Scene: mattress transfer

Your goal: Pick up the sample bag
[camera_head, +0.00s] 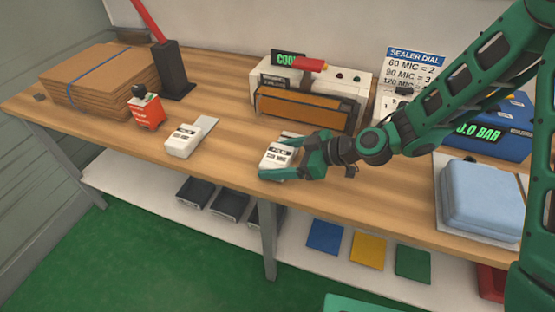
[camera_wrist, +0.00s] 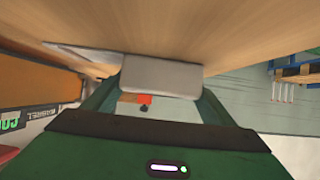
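A small white item with dark printed marks (camera_head: 277,156) lies at the front edge of the wooden bench in the head view. I cannot tell for sure whether it is the sample bag. My gripper (camera_head: 306,158) is beside its right end, with green fingers on its far and near sides. In the wrist view a pale grey block (camera_wrist: 160,75) fills the space between the fingertips (camera_wrist: 160,95). I cannot tell whether the fingers press on it. A similar white item (camera_head: 183,141) with a flat pale piece lies farther left.
A red box (camera_head: 150,112), stacked brown cardboard (camera_head: 100,77) and a black stand with a red lever (camera_head: 172,70) are at left. A sealer (camera_head: 308,95) stands behind my gripper. A blue cushion-like block (camera_head: 482,195) lies at right. Bins and coloured squares are below.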

